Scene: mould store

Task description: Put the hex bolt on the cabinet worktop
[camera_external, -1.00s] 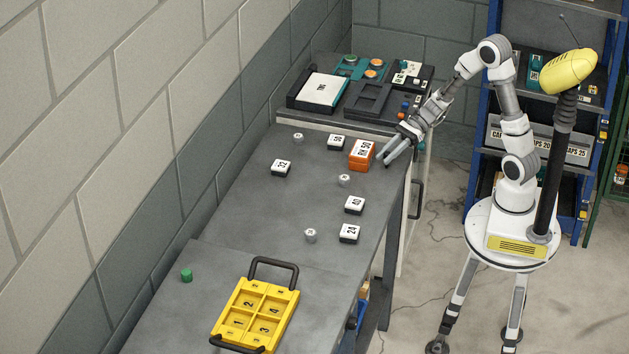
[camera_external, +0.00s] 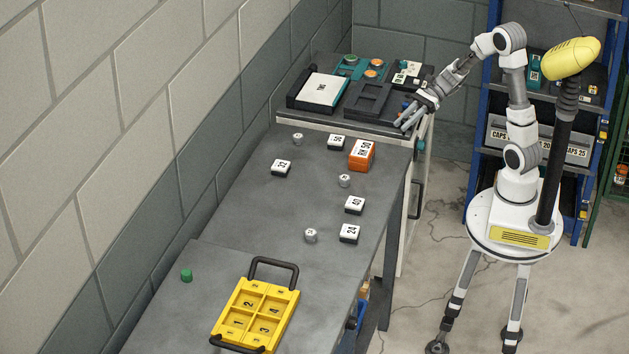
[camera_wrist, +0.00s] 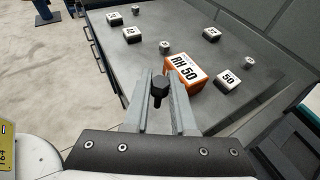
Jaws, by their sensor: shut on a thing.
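My gripper (camera_external: 403,123) is at the right front corner of the cabinet worktop (camera_external: 322,119), at the back of the room. In the wrist view my gripper (camera_wrist: 160,84) is shut on a dark hex bolt (camera_wrist: 158,88), its head up between the fingertips. The bolt cannot be made out in the external view. The worktop carries several trays and small parts. I cannot tell how high the fingers are above it.
A dark tray with a white block (camera_external: 323,89) and an empty dark tray (camera_external: 367,100) take up much of the worktop. On the grey bench in front are an orange RH 50 block (camera_external: 361,155), several white numbered blocks, small grey pieces and a yellow tray (camera_external: 287,311).

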